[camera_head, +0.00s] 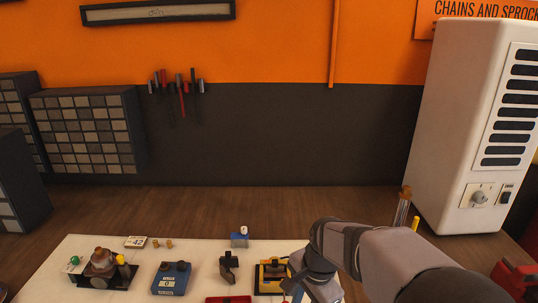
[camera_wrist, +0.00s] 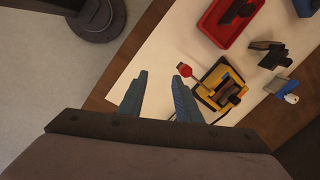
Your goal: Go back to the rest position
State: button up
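My gripper (camera_wrist: 159,78) is open in the wrist view, its two blue-grey fingers apart with nothing between them. It is above the white tabletop (camera_wrist: 150,55), near its edge. A yellow and black fixture (camera_wrist: 222,88) lies just right of the fingers, with a red-tipped piece (camera_wrist: 184,70) at its left side. I cannot tell how far the fingers are above it. In the head view, my arm comes in from the lower right and partly covers the fixture (camera_head: 268,273).
A red tray (camera_wrist: 232,20), a black stand (camera_head: 229,262), a blue block with a white top (camera_head: 240,239), and a blue box (camera_head: 172,278) share the table. A dark-based assembly (camera_head: 103,268) stands at the left. A white cabinet (camera_head: 470,130) stands at the right, behind my arm.

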jog(key=s+d+f+n, duration=0.2)
jog(key=s+n, duration=0.2)
jog(key=s, duration=0.1)
jog(key=s+d+f+n+b, duration=0.1)
jog(key=s+d+f+n, duration=0.1)
jog(key=s+n, duration=0.2)
jog(key=s+d+f+n+g+h+b, duration=0.1)
jog(key=s+d+f+n, duration=0.2)
jog(key=s, duration=0.2)
jog(key=shift+s+n, duration=0.4)
jog(key=shift+a, duration=0.1)
jog(key=o, duration=1)
